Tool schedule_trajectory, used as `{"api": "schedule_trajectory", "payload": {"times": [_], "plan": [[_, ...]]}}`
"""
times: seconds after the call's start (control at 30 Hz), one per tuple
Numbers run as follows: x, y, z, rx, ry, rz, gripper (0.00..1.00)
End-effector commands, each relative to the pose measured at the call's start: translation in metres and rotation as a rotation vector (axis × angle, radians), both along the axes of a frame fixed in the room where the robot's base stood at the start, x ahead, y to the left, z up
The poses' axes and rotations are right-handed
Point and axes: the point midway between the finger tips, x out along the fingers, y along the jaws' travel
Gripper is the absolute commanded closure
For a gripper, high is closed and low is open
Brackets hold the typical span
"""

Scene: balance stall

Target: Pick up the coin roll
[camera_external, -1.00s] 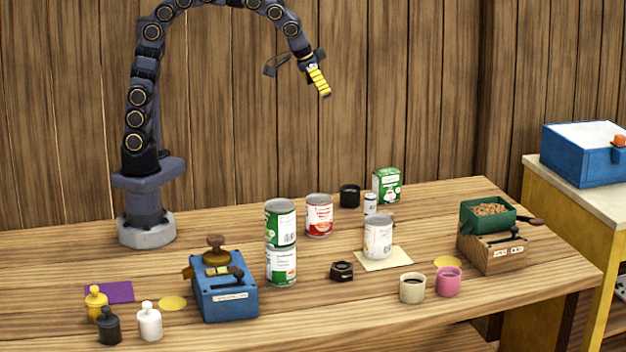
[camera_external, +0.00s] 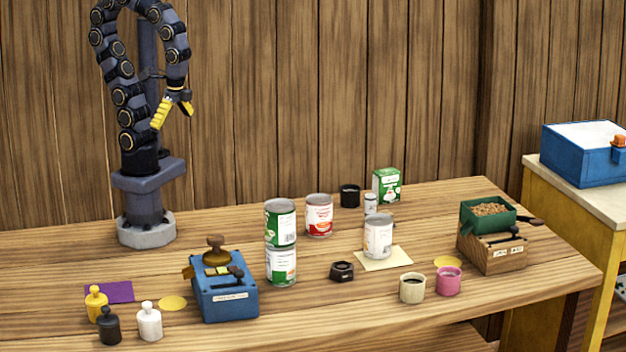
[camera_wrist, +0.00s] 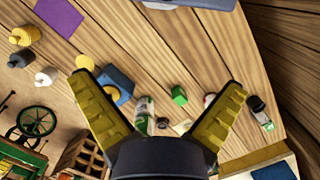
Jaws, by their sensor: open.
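My gripper (camera_external: 173,114) is open and empty, held high in front of my arm's column at the left. Its two yellow fingers spread wide in the wrist view (camera_wrist: 158,84), with nothing between them but the table far below. A small whitish cylinder (camera_external: 370,203) stands upright between a larger can and a green box at the back right. It may be the coin roll, but it is too small to be sure. My gripper is far to its left and well above it. I cannot make it out clearly in the wrist view.
Two stacked cans (camera_external: 281,267) stand mid-table, with a red-white can (camera_external: 319,216) behind. Another can (camera_external: 378,238) stands on a pale sheet. A blue box device (camera_external: 228,300) stands left, a wooden grinder-like box (camera_external: 492,252) right. Bare table lies in front of my base.

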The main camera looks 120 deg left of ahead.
Motion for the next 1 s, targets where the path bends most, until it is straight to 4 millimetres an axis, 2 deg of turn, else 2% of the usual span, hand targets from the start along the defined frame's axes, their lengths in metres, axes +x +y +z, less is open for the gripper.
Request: {"api": "schedule_trajectory", "payload": {"times": [0.33, 0.37, 0.4, 0.43, 0.77, 0.87, 0.97, 1.0], "plan": [[0.001, 0.0, 0.0, 0.001, 0.0, 0.004, 0.0], [0.001, 0.0, 0.0, 0.001, 0.0, 0.004, 0.09], [0.001, 0.0, 0.0, 0.001, 0.0, 0.004, 0.26], [0.001, 0.0, 0.0, 0.001, 0.0, 0.004, 0.35], [0.003, 0.0, 0.001, 0.001, 0.0, 0.007, 0.35], [0.016, 0.001, 0.004, -0.002, -0.001, 0.028, 0.35], [0.045, 0.003, 0.011, -0.007, -0.008, 0.073, 0.35], [0.061, 0.005, 0.014, -0.01, -0.015, 0.098, 0.35]]}}
